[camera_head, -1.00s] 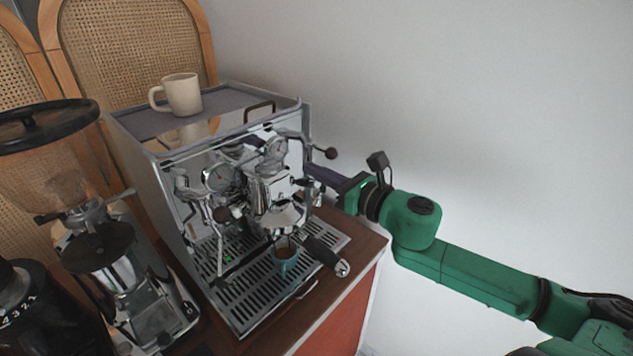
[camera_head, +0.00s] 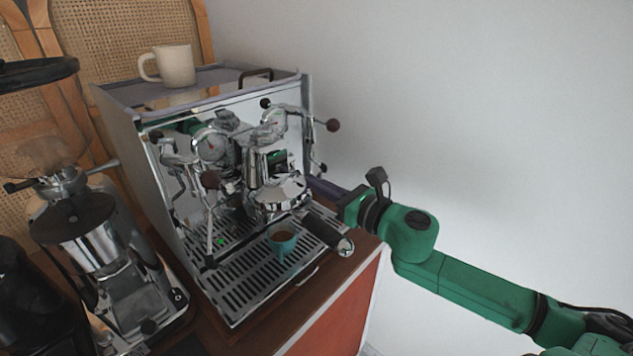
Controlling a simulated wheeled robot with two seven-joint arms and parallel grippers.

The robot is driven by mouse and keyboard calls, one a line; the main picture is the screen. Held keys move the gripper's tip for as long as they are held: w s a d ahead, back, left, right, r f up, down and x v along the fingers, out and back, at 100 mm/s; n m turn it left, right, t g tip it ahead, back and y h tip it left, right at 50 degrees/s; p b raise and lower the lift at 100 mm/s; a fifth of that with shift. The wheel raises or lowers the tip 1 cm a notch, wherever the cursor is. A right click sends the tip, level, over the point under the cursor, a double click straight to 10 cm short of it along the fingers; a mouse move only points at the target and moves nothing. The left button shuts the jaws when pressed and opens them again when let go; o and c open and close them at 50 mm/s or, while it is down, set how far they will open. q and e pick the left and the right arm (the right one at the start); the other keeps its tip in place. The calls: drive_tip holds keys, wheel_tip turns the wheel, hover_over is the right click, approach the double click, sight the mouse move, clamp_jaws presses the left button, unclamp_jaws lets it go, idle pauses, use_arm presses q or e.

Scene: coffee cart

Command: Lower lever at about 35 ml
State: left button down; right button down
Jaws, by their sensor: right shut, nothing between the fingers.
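The chrome espresso machine (camera_head: 125,140) stands on the wooden cart, its front facing right. Its group head (camera_head: 283,190) holds a portafilter whose dark handle (camera_head: 322,231) points to the lower right. A teal cup (camera_head: 284,246) with brown coffee in it sits on the drip tray below. Several dark-knobbed levers stick out of the front, and I cannot tell for sure which one is the brew lever. My right gripper (camera_head: 322,188) is shut and empty, with dark purple fingers close to the machine's right side. Its fingertips are partly hidden by chrome parts. My left gripper is not in view.
A cream mug (camera_head: 175,66) stands on top of the machine. A grinder (camera_head: 95,235) stands to the left, close to the machine. Cane-backed chairs (camera_head: 105,40) are behind. The white wall (camera_head: 470,100) is at the right; the space before it is open above my arm.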

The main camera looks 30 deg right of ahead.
drive_tip(key=shift+r, duration=0.15)
drive_tip(key=p+v, duration=0.4)
drive_tip(key=v, duration=0.4)
drive_tip(key=shift+s+d+r, duration=0.15)
drive_tip(key=shift+r, duration=0.1)
drive_tip(key=shift+s, duration=0.1)
